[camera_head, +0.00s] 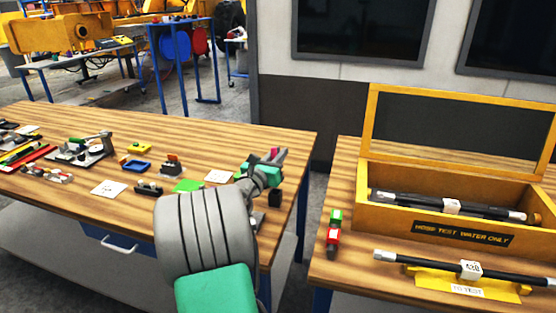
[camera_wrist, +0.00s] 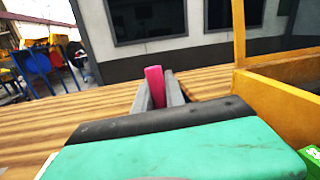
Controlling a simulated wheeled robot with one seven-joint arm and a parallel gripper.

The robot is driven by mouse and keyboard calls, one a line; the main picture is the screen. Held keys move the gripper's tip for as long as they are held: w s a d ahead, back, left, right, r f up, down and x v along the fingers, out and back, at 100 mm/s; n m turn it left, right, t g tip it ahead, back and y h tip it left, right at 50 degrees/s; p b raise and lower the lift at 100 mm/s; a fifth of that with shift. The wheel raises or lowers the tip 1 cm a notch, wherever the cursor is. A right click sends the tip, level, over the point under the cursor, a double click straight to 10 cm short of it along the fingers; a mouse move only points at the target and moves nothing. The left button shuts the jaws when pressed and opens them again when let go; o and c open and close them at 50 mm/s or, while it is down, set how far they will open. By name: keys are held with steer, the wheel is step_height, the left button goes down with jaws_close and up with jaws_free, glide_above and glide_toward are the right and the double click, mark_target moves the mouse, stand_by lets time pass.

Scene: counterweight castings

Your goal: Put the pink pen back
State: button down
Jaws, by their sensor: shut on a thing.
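The pink pen (camera_wrist: 154,82) shows in the wrist view as a short pink piece standing up between the two grey fingers of my gripper (camera_wrist: 160,92). My gripper is shut on it. In the head view my gripper (camera_head: 276,160) is over the right end of the left table, and a small bit of the pink pen (camera_head: 275,152) shows at it. The lower part of the pen is hidden by the fingers and the teal-covered wrist.
The left wooden table (camera_head: 100,125) holds a green square (camera_head: 188,185), white cards, a blue tray (camera_head: 137,166) and long coloured pieces at far left. A gap separates it from the right table, with a yellow open crate (camera_head: 440,220) and a black rod on a yellow stand (camera_head: 455,279).

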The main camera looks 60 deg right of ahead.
steer(key=f+b, duration=0.2)
steer(key=b, duration=0.1)
steer(key=f+m+g+b, duration=0.1)
steer(key=f+b, duration=0.1)
steer(key=b, duration=0.1)
steer(key=f+m+h+b, duration=0.1)
steer(key=f+b, duration=0.1)
steer(key=b, duration=0.1)
steer(key=shift+s+a+g, duration=0.3)
steer(key=shift+s+a, duration=0.05)
steer(key=shift+s, duration=0.05)
steer(key=shift+r, duration=0.15)
steer(key=shift+f, duration=0.8)
